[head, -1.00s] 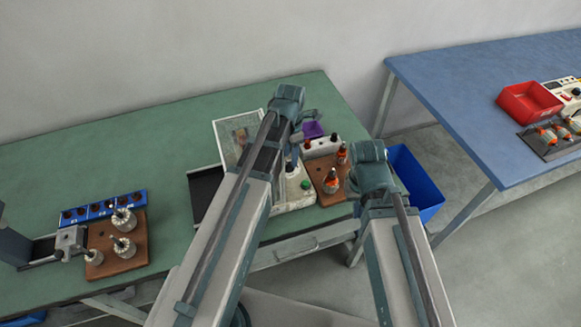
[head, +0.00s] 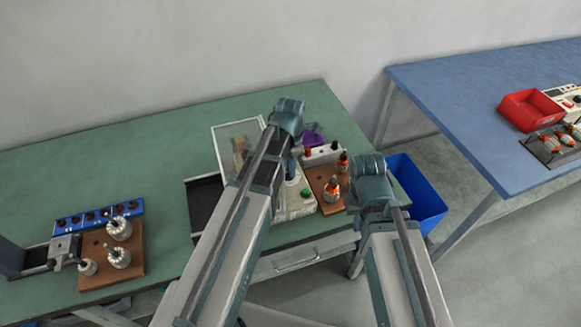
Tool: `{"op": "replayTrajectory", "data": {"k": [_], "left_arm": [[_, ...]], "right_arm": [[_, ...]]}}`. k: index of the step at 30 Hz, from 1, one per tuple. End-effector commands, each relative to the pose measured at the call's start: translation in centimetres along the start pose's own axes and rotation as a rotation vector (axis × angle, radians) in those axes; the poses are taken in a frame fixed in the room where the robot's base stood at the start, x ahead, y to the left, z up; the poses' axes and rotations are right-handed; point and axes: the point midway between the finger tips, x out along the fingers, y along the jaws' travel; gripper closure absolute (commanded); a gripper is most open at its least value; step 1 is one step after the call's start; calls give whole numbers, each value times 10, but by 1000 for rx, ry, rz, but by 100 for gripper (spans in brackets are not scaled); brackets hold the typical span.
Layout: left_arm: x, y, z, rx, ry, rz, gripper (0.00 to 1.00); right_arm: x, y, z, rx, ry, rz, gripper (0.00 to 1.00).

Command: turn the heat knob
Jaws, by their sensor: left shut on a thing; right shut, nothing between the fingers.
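A white machine (head: 298,208) with a green button (head: 306,193) stands near the right end of the green table, partly hidden by my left arm. My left gripper (head: 296,152) points down over the machine's upper part, mostly behind its own wrist. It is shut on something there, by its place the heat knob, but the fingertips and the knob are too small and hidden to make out. My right wrist is in front of the table's right end. It hides the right gripper's fingers.
A brown board (head: 328,196) with orange-wound armatures and a white box (head: 322,153) with dark knobs stand close right of the machine. A framed panel (head: 222,140) is behind. A blue bin (head: 416,200) stands off the table's right end. The table's middle is clear.

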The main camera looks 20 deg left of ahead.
Motion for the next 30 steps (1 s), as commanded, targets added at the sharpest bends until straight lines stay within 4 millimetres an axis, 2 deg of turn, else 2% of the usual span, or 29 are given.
{"op": "replayTrajectory", "data": {"k": [11,30], "left_arm": [[0,-1,0,81,0,0,100],[0,-4,-1,613,-1,0,100]], "right_arm": [[0,0,0,0,0,0,100],[0,0,0,0,0,0,100]]}}
